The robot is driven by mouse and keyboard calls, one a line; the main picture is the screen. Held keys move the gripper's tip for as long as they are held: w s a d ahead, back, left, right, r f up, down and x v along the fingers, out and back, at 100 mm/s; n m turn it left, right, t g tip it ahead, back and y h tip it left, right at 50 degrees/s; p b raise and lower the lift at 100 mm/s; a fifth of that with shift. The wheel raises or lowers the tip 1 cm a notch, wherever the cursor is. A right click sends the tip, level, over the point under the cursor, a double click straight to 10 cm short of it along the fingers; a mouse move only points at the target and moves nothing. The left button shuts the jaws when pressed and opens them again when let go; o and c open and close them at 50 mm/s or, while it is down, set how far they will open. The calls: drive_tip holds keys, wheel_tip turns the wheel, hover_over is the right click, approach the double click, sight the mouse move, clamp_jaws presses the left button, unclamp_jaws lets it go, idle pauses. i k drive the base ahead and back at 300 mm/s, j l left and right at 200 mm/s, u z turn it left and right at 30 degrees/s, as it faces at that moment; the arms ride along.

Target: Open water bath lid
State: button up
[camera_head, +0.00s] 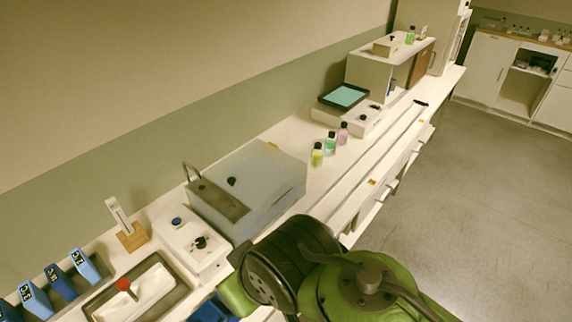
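A large pale grey box with a flat, closed-looking top (262,168) stands on the bench left of centre. It seems to be the water bath with its lid down, but I cannot be sure. A small black knob (232,181) sits on its top, beside a brownish metal strip (222,202). A thin bent metal handle or pipe (188,168) rises at its back left corner. My green and black arm covers the bottom middle, in front of the box's near side. My gripper's fingers cannot be made out.
A white control unit (183,238) with a black knob and an open basin (103,309) with a red-topped item stand left. Several blue items line the far left. Small coloured bottles (330,143) stand right of the box, before a teal-topped device (344,96). Open floor (440,190) lies right.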

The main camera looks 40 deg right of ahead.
sight(231, 181)
drive_tip(key=z, duration=1)
drive_tip(key=i+l+u, duration=0.1)
drive_tip(key=l+u, duration=0.15)
drive_tip(key=u, duration=0.15)
drive_tip(key=l+u, duration=0.4)
drive_tip(key=i+l+u, duration=0.1)
drive_tip(key=u, duration=0.3)
drive_tip(key=k+l, duration=0.05)
drive_tip(key=l, duration=0.05)
